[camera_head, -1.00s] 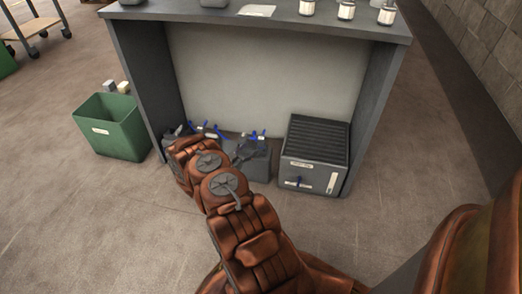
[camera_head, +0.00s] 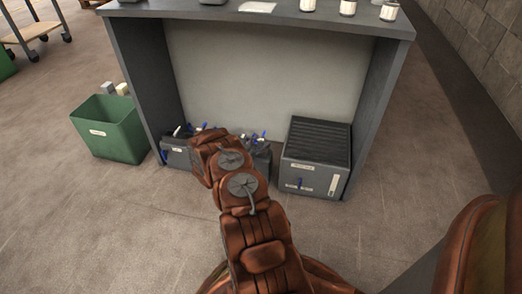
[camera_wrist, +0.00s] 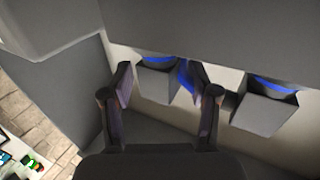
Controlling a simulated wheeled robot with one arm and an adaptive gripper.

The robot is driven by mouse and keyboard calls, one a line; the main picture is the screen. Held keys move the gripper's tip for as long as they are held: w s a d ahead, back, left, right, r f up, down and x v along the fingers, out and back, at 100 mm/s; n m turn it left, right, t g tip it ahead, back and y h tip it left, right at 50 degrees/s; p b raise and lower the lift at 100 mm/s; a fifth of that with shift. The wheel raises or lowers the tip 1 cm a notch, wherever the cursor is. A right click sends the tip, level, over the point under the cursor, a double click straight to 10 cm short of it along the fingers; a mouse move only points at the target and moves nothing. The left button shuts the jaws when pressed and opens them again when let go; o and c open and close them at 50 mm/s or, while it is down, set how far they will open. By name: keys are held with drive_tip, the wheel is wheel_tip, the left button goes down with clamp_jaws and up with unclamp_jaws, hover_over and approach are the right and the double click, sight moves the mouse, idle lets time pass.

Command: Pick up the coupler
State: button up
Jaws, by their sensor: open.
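My gripper (camera_wrist: 166,84) is open in the wrist view, with a dark finger at each side. A grey block with a blue band (camera_wrist: 156,78) shows just beyond and between the fingers. An upright blue piece (camera_wrist: 186,76) is close to the right finger; I cannot tell if they touch. A second grey block with a blue band (camera_wrist: 266,107) is to the right. I cannot tell which thing is the coupler. In the head view my arm hides my gripper and part of the grey bins (camera_head: 177,157), which hold blue and white pieces.
The bins stand on the floor under a grey bench (camera_head: 265,13). A grey ribbed-top box (camera_head: 316,160) stands to their right and a green bin (camera_head: 108,128) left of the bench. Bottles (camera_head: 348,8) stand on top. A wheeled cart (camera_head: 40,28) is at the back left. The front floor is clear.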

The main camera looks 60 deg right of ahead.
drive_tip(key=shift+d, duration=0.15)
clamp_jaws()
idle(0.5)
